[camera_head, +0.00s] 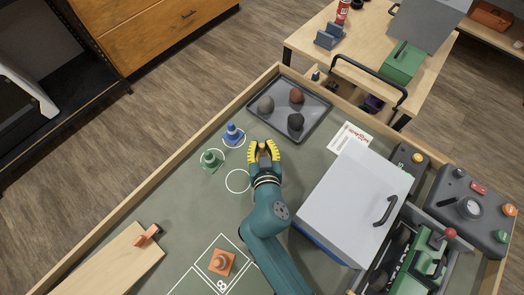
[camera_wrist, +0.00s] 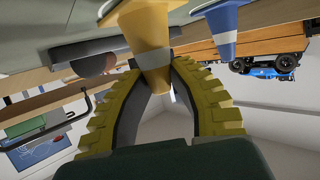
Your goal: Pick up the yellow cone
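The yellow cone (camera_wrist: 149,32) has a pale band. In the wrist view, which looks upside down, its base runs out of the top edge and its narrow end points down between my fingers. My gripper (camera_head: 263,148) is at the cone, near the tray, in the head view. There the gripper largely hides the cone. In the wrist view my gripper's ribbed yellow fingers (camera_wrist: 155,65) lie on both sides of the narrow end. They look close to the cone, but whether they press on it cannot be told. Whether the cone touches the table is hidden.
A blue cone (camera_head: 234,132) and a green cone (camera_head: 212,159) stand close left of my gripper. An orange cone (camera_head: 221,262) stands nearer the front. A dark tray with rocks (camera_head: 270,122) lies just behind. A large grey-lidded box (camera_head: 345,205) is on the right. An empty white circle (camera_head: 238,192) lies front left.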

